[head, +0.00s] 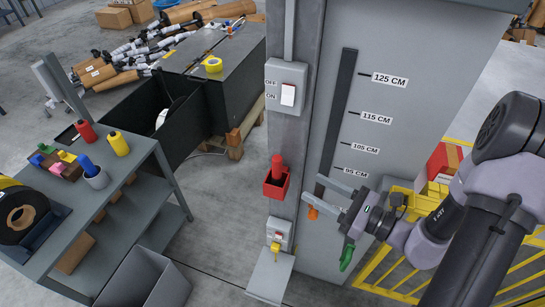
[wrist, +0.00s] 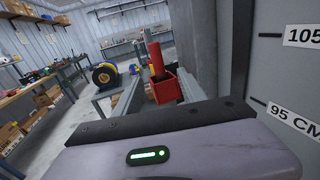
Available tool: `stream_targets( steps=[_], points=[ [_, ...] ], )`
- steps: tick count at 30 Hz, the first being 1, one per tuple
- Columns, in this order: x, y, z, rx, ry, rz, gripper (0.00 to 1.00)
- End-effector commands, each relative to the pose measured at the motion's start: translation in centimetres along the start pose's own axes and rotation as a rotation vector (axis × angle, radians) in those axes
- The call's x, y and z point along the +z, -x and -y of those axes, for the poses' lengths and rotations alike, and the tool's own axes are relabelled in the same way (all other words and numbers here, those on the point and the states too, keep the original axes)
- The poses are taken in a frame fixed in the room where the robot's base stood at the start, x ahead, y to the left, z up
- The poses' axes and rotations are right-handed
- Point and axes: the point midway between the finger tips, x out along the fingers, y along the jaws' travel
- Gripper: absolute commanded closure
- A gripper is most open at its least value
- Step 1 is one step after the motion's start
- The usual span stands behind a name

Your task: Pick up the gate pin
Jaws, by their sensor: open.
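A red cylinder (head: 276,166), which looks like the gate pin, stands upright in a small red holder (head: 276,185) on the grey post. The holder hides its lower part. My gripper (head: 312,189) is open and empty, to the right of the holder and apart from it, with its fingers pointing left. In the wrist view the red cylinder (wrist: 156,60) and the red holder (wrist: 166,87) appear ahead, between the open fingers.
The grey post (head: 292,135) carries an off/on switch box (head: 286,88) above the holder and a smaller box with a yellow part (head: 275,246) below. A height-marked grey panel (head: 400,130) stands close beside my arm. A workbench (head: 100,190) is at the left. Open space lies left of the holder.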

Motion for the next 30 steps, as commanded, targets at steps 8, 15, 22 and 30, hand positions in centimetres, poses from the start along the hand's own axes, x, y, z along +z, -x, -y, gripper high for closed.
stream_targets(
  steps=[8,15,22,30],
  points=[
    [-0.2,-8.2,-0.4,0.012,0.002,-0.001,0.52],
    [-0.2,-11.4,-0.4,0.012,0.004,-0.001,0.52],
    [0.0,-15.2,-0.5,0.010,0.001,-0.001,0.52],
    [0.1,-15.4,-0.4,0.008,0.001,-0.002,0.61]
  ],
)
